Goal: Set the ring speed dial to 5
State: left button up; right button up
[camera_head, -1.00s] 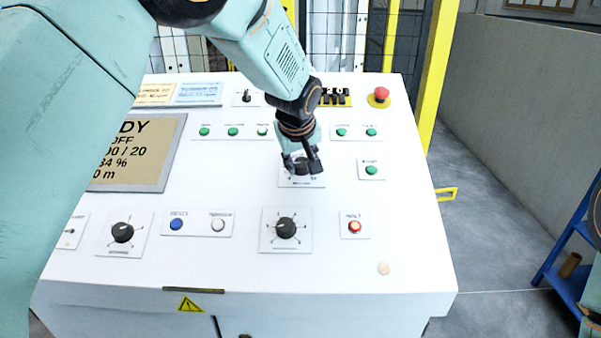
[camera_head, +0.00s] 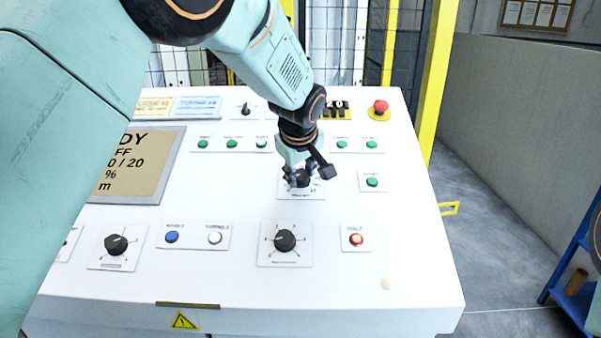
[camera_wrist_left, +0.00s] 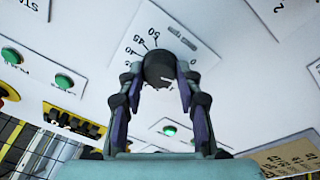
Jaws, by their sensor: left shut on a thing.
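My left gripper (camera_head: 304,180) reaches down to a black dial on a white plate (camera_head: 285,190) in the middle of the panel. In the left wrist view its fingertips are shut on the sides of this black dial (camera_wrist_left: 159,69). The scale around it shows 50, 45 and 40 on the left wrist view's upper left side. A second black dial (camera_head: 285,241) sits below it, and a third (camera_head: 116,244) is at the lower left. The dial names are too small to read, so I cannot tell which is ring speed. My right gripper is not in view.
Green buttons (camera_head: 342,146) stand above the held dial, with another (camera_head: 372,182) to its right. A red mushroom button (camera_head: 380,106) is at the back right, a red-lit button (camera_head: 356,239) at the lower right. A display screen (camera_head: 138,165) is on the left.

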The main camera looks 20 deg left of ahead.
pick_arm(q)
jog(key=o, duration=1.2)
jog(key=shift+c, duration=0.2)
jog(key=v, duration=1.2)
jog(key=shift+d, duration=0.1)
